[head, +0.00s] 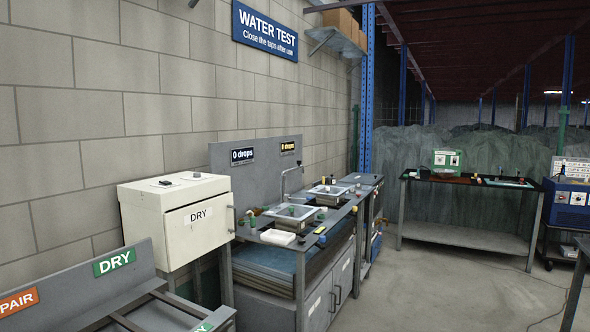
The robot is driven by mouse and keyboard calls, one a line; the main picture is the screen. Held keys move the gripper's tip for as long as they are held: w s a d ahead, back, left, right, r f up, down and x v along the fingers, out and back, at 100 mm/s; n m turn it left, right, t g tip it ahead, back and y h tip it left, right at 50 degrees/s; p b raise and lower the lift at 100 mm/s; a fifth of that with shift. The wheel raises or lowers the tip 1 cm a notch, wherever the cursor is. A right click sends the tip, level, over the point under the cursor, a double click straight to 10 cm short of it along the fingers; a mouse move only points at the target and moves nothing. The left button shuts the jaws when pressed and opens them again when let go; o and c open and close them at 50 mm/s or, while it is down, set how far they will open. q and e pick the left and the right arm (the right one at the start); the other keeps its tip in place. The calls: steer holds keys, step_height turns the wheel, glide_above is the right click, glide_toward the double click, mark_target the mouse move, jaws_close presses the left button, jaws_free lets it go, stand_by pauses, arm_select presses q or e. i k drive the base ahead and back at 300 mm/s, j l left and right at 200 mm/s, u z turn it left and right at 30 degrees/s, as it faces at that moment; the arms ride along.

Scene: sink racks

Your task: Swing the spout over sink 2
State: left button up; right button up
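A metal spout (284,181) stands on the sink counter at the back wall in the head view. It rises behind the near sink (291,211) and bends right near its top. A second, farther sink (328,191) lies to the right along the same counter. No sink number is readable, and I cannot tell exactly which basin the spout end hangs over. Neither of my grippers is in view.
A white cabinet marked DRY (182,219) stands left of the counter. Small items, including a white tray (278,237), lie on the counter's front. A metal rack (140,305) is at the lower left. Open concrete floor (440,290) lies to the right, before another bench (466,235).

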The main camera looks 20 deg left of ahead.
mark_target(299, 162)
steer(key=i, duration=4.1)
steer(key=l+z, duration=0.05)
steer(key=l, duration=0.1)
